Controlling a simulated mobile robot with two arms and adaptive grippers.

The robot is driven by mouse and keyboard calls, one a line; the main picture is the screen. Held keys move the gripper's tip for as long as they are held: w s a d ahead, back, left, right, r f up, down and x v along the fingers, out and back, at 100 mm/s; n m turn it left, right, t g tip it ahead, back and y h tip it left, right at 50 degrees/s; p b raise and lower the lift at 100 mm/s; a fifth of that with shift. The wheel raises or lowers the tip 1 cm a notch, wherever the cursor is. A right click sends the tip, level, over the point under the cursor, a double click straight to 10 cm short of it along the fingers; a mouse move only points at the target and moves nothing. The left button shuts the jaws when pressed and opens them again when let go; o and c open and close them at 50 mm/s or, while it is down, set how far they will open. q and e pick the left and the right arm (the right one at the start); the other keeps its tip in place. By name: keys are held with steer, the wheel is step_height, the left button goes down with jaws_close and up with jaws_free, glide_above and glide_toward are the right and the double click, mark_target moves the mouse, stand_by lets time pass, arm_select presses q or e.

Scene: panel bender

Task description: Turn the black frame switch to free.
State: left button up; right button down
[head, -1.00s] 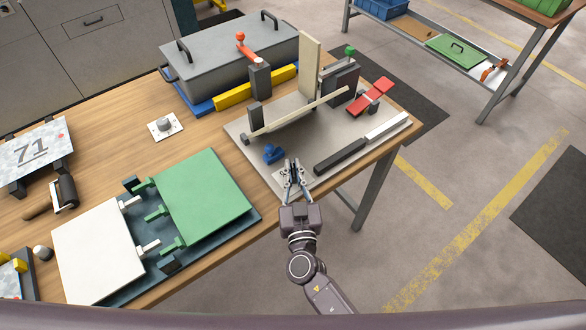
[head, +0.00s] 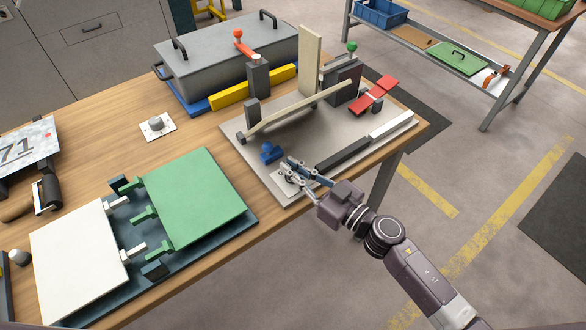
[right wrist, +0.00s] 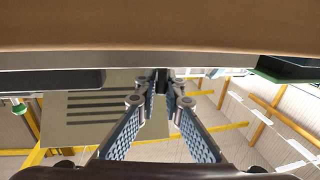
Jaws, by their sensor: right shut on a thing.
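My right gripper (head: 288,171) is at the front corner of the grey bender base plate (head: 243,155), its arm coming in from the lower right. Its fingers are closed in over a small pale label plate (head: 284,184) with dark marks. In the right wrist view, the fingertips (right wrist: 162,88) meet on a small black piece (right wrist: 162,74), which looks like the black frame switch. In the head view the fingers mostly hide the switch, so its setting cannot be read. My left gripper is out of view.
A blue knob (head: 270,152) sits close behind the fingers. A long black bar (head: 343,153) lies just right of them. The bender's upright cream plate (head: 310,60) and red handle (head: 374,95) stand farther back. A green panel (head: 199,198) lies to the left.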

steer(key=n+g+y, duration=0.2)
steer(key=g, duration=0.1)
steer(key=shift+f, duration=0.15)
steer(key=shift+n+g+y, duration=0.7)
steer(key=shift+n+g, duration=0.2)
steer(key=shift+g, duration=0.2)
steer(key=shift+s, duration=0.1)
steer(key=c, duration=2)
jaws_free()
steer(key=shift+c, duration=0.2)
steer(key=shift+d, duration=0.2)
steer(key=v, duration=1.1)
steer(key=shift+d, duration=0.3)
